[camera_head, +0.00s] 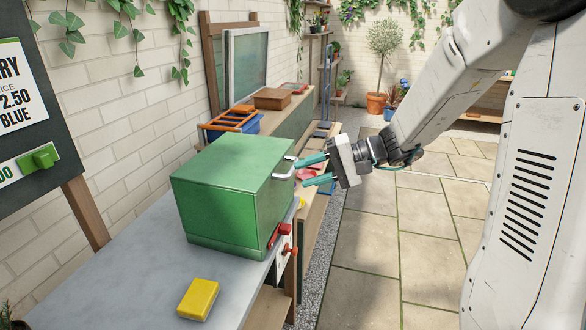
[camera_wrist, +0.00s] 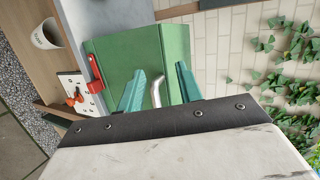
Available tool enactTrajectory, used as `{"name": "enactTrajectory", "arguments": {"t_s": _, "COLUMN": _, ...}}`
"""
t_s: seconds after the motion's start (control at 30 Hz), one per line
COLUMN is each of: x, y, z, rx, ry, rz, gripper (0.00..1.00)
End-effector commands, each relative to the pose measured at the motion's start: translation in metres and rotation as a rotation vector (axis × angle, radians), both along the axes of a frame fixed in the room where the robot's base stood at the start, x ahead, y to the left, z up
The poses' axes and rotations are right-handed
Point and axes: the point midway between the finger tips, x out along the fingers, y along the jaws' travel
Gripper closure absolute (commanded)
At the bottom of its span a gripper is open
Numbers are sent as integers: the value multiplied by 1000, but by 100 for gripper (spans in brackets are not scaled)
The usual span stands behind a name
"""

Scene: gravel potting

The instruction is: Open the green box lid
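The green box (camera_head: 225,205) stands on the grey counter, and its lid (camera_head: 240,155) looks closed. A silver handle (camera_head: 284,174) sticks out from its right side, near the top. My gripper (camera_head: 301,173) is just to the right of the handle, with its two teal fingers apart and pointing at the box. In the wrist view the box (camera_wrist: 122,58) is ahead of the fingers, and the handle (camera_wrist: 157,92) shows between them. The fingers look clear of the handle, and nothing is held.
A red latch-like part (camera_head: 279,234) and a white switch panel (camera_head: 286,254) are below the handle side. A yellow block (camera_head: 198,299) lies on the grey counter (camera_head: 120,280). A blue crate (camera_head: 240,125) stands behind the box. A white cup (camera_wrist: 46,34) shows in the wrist view.

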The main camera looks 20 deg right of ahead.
Motion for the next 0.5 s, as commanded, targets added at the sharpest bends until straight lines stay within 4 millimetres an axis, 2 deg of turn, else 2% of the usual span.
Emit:
{"name": "enactTrajectory", "arguments": {"t_s": 0.03, "x": 17, "y": -14, "z": -10, "rx": 40, "ry": -12, "rz": -57, "gripper": 64}}
{"name": "enactTrajectory", "arguments": {"t_s": 0.1, "x": 36, "y": -30, "z": -18, "rx": 82, "ry": -41, "rz": -126, "gripper": 64}}
{"name": "enactTrajectory", "arguments": {"t_s": 0.27, "x": 61, "y": -54, "z": -31, "rx": 128, "ry": -81, "rz": -222, "gripper": 64}}
{"name": "enactTrajectory", "arguments": {"t_s": 0.37, "x": 68, "y": -55, "z": -34, "rx": 137, "ry": -89, "rz": -241, "gripper": 64}}
{"name": "enactTrajectory", "arguments": {"t_s": 0.5, "x": 79, "y": -40, "z": -38, "rx": 136, "ry": -91, "rz": -240, "gripper": 64}}
